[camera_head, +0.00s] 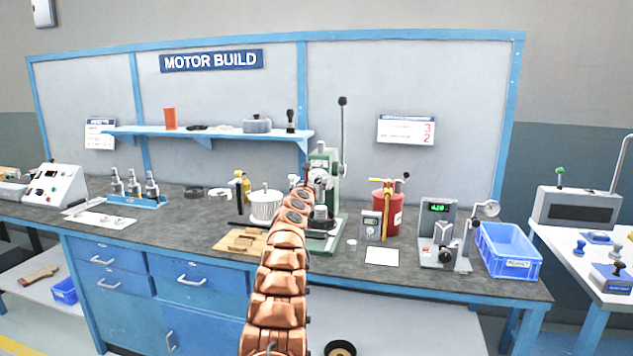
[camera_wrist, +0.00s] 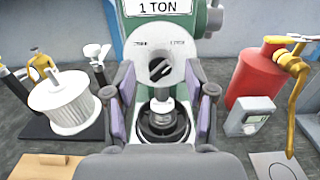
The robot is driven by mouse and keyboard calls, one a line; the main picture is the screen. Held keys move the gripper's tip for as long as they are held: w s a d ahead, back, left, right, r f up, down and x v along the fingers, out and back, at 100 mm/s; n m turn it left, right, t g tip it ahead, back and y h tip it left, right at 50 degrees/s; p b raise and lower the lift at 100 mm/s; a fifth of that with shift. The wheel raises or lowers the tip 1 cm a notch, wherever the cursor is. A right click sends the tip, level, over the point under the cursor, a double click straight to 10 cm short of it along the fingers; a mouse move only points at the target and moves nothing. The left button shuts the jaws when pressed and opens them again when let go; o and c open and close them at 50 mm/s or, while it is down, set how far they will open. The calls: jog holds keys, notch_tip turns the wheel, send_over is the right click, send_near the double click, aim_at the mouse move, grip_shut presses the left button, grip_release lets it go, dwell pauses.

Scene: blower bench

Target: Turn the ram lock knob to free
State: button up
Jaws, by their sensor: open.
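The ram lock knob (camera_wrist: 161,70) is a small black knob on a pale round plate on the front of the green press (camera_wrist: 205,20). Its grip slants from lower left to upper right. Two small marks flank its top on the plate, too small to read. My gripper (camera_wrist: 160,88) is open, its fingers to the lower left and lower right of the knob, with nothing between them in grip. Below the knob, the ram and a round dark base (camera_wrist: 164,128) show between the fingers. In the head view the press (camera_head: 322,160) is partly behind my arm and the knob is hidden.
A white ribbed cylinder (camera_wrist: 68,105) stands left of the press. A red canister (camera_wrist: 256,75) with a yellow handle and a grey meter (camera_wrist: 250,115) stand on the right. The press's long lever (camera_head: 343,130) stands upright. A blue bin (camera_head: 508,252) sits at the bench's right end.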

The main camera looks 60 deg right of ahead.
jog(key=shift+d+r+p, duration=0.2)
jog(key=shift+d+p, duration=0.15)
jog(key=shift+d, duration=0.1)
jog(key=shift+w+d+f+p, duration=0.3)
jog(key=shift+d+p, duration=0.15)
jog(key=shift+p, duration=0.1)
grip_shut()
